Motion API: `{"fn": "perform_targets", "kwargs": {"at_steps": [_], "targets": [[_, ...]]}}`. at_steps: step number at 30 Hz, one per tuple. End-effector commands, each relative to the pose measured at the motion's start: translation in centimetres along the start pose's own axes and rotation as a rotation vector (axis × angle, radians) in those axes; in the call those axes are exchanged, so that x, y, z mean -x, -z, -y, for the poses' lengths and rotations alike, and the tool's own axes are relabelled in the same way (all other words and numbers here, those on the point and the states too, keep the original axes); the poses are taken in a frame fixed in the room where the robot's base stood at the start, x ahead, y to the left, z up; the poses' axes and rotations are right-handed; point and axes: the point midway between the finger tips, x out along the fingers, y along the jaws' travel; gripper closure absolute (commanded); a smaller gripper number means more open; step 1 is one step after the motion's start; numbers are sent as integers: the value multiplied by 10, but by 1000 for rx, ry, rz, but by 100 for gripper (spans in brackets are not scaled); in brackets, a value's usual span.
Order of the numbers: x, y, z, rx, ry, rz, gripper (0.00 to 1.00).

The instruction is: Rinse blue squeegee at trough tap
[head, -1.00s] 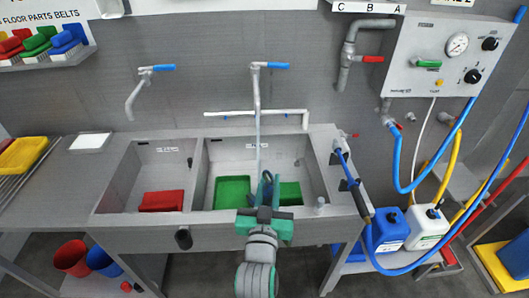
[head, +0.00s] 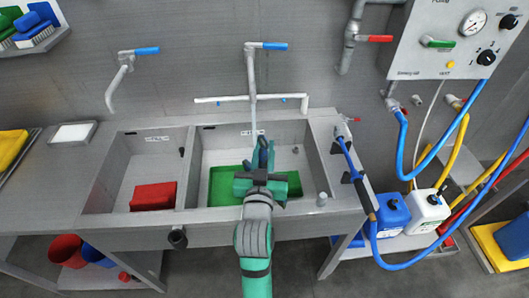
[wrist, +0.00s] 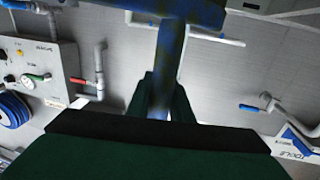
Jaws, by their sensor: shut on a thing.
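My gripper (head: 262,172) is over the right basin of the steel trough (head: 330,205). It is shut on the blue squeegee (head: 263,153), which shows only in part in the head view. In the wrist view the squeegee's blue handle (wrist: 168,75) stands between the dark green fingers, with its crosspiece at the top edge. The trough tap (head: 252,75) has a blue lever (head: 274,46). A pale vertical streak, like water, runs down from its spout to just behind the squeegee. I cannot tell whether it touches the squeegee.
A green item (head: 222,188) lies in the right basin under my gripper, and a red block (head: 153,196) in the left basin. A second tap (head: 122,75) hangs over the left basin. A blue hose (head: 350,160) hangs at the trough's right end.

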Motion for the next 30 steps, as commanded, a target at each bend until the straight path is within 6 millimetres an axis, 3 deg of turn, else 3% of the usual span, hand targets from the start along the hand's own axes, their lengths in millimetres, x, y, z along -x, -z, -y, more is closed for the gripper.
{"fn": "perform_targets", "kwargs": {"at_steps": [30], "targets": [[-86,-17,-4,-1,-4,-1,100]]}}
